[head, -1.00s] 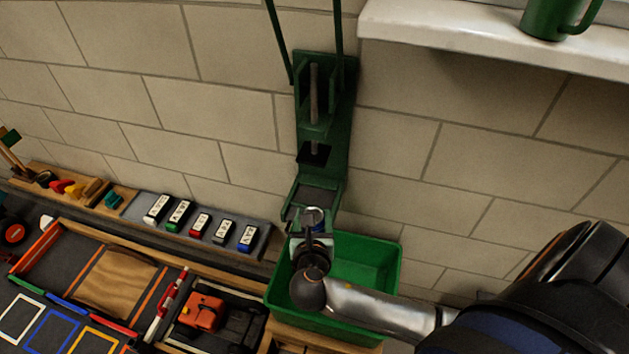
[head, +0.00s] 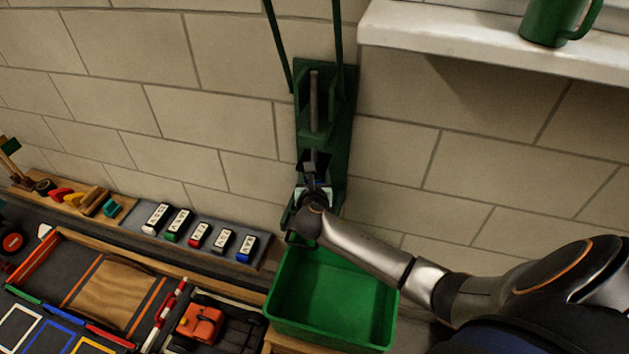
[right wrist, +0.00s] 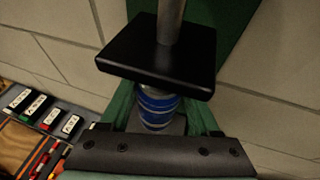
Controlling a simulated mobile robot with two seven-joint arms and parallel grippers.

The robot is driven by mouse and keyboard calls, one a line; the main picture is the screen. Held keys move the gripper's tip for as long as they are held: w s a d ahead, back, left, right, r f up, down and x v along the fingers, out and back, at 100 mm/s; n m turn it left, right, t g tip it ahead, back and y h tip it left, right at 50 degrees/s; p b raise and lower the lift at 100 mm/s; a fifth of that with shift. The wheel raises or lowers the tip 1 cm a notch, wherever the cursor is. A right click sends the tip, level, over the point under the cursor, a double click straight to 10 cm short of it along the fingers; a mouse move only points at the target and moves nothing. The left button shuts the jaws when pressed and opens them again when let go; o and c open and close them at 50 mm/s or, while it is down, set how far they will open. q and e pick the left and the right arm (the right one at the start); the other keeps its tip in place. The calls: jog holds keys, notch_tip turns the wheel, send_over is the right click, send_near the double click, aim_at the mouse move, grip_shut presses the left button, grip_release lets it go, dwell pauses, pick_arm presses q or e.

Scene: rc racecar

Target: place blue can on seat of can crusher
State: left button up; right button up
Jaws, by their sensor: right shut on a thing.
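The green can crusher (head: 341,125) is fixed to the wall, with a vertical rod and a black press plate (right wrist: 160,55). The blue can (right wrist: 157,108) stands roughly upright under the plate in the right wrist view, between the green sides of the crusher. The plate hides its top; I cannot tell whether they touch. My right gripper (head: 314,192) is at the lower part of the crusher, shut on the can. In the head view the gripper and arm hide most of the can and the seat. My left gripper is out of view.
An empty green bin (head: 335,300) sits below the crusher. A ledge (head: 480,40) with a green mug (head: 550,20) juts out at the upper right. Several labelled blocks (head: 198,233) and a bench with a red toy car (head: 200,325) are at the left.

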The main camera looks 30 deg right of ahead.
jog(key=shift+s+a+f, duration=0.15)
jog(key=shift+s+f, duration=0.15)
jog(key=shift+f, duration=0.35)
jog(key=o, duration=1.1)
jog(key=shift+f, duration=0.1)
jog(key=o, duration=0.3)
jog(key=shift+w, duration=0.15)
jog(key=shift+o, duration=0.2)
jog(key=shift+r, duration=0.25)
jog(key=p+v, duration=0.2)
jog(key=v, duration=1)
jog(key=shift+r, duration=0.2)
